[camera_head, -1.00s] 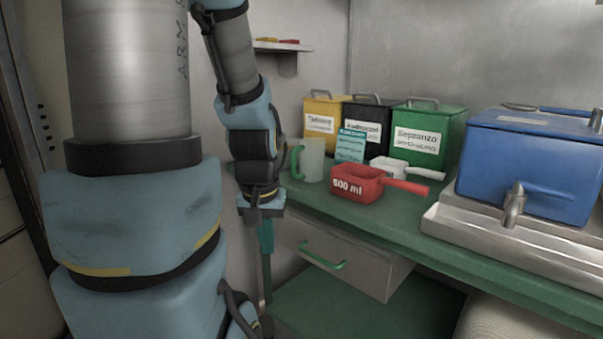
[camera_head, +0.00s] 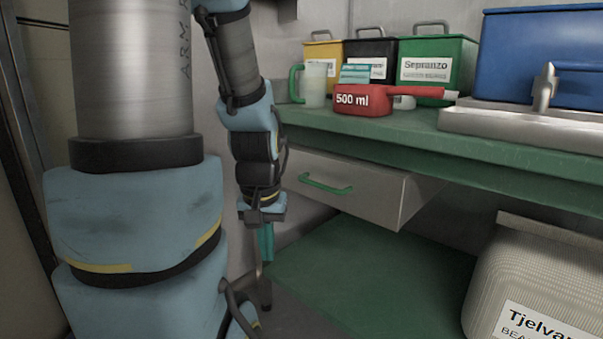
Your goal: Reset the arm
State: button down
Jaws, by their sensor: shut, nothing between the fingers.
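My arm hangs down at the left of the view. My gripper (camera_head: 265,245) points downward at its end, with teal fingers shut and nothing between them. It is left of the drawer (camera_head: 360,191) and below the level of the green counter (camera_head: 420,139). It appears apart from the drawer and the counter.
The drawer stands out under the counter, with a green handle (camera_head: 325,187). A red 500 ml scoop (camera_head: 375,101), a jug (camera_head: 315,85) and several bins stand on the counter. A lower green shelf (camera_head: 370,270) is largely clear. A pale container (camera_head: 540,285) is at lower right.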

notch_tip(320, 180, up, 37)
jog(key=p, duration=3.8)
jog(key=shift+r, duration=0.2)
